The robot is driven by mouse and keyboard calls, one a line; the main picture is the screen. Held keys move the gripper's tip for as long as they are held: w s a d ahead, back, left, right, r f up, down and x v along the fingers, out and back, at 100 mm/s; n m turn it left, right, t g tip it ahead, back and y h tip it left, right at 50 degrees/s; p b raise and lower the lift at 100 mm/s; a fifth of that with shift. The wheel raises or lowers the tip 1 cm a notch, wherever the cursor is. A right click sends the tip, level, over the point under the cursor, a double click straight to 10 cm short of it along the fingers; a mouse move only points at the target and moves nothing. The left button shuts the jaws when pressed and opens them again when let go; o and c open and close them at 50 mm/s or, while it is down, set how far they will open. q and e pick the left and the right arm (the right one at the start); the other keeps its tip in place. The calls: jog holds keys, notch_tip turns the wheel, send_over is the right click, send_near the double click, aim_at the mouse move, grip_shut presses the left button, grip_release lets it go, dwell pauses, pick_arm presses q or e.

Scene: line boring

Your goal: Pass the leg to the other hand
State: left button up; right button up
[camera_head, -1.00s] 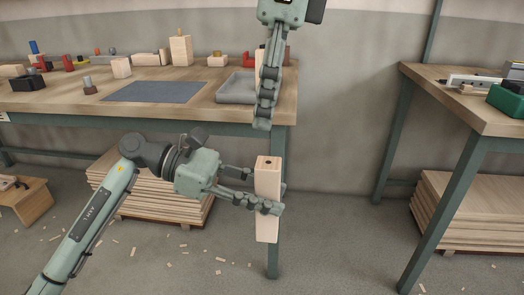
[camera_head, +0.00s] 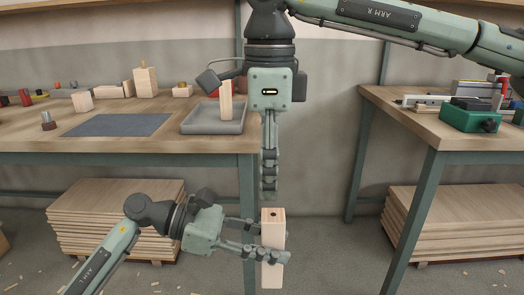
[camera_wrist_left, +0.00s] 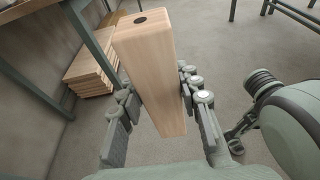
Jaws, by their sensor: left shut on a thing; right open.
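The leg (camera_head: 272,232) is a pale wooden block with a dark hole in its top end, held upright in front of the workbench. My left gripper (camera_head: 262,243) is shut on its sides; the left wrist view shows the leg (camera_wrist_left: 149,62) between the two fingers (camera_wrist_left: 158,95). My right gripper (camera_head: 269,180) points straight down above the leg, its fingertips just over the top end and apart from it. The fingers overlap in the head view, but it is open and empty.
The workbench (camera_head: 70,143) at left holds a grey tray (camera_head: 205,126) with an upright wooden block, a dark mat (camera_head: 116,124) and several small parts. A second bench (camera_head: 410,119) stands at right. Stacked boards (camera_head: 115,215) lie below. Floor between the benches is clear.

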aim_at(268, 215)
notch_tip(268, 215, down, 9)
jog(key=shift+r, duration=0.2)
jog(key=shift+c, duration=0.4)
jog(key=c, duration=1.2)
pick_arm(q)
jog(key=o, duration=1.3)
pick_arm(e)
jog(key=shift+c, duration=0.3)
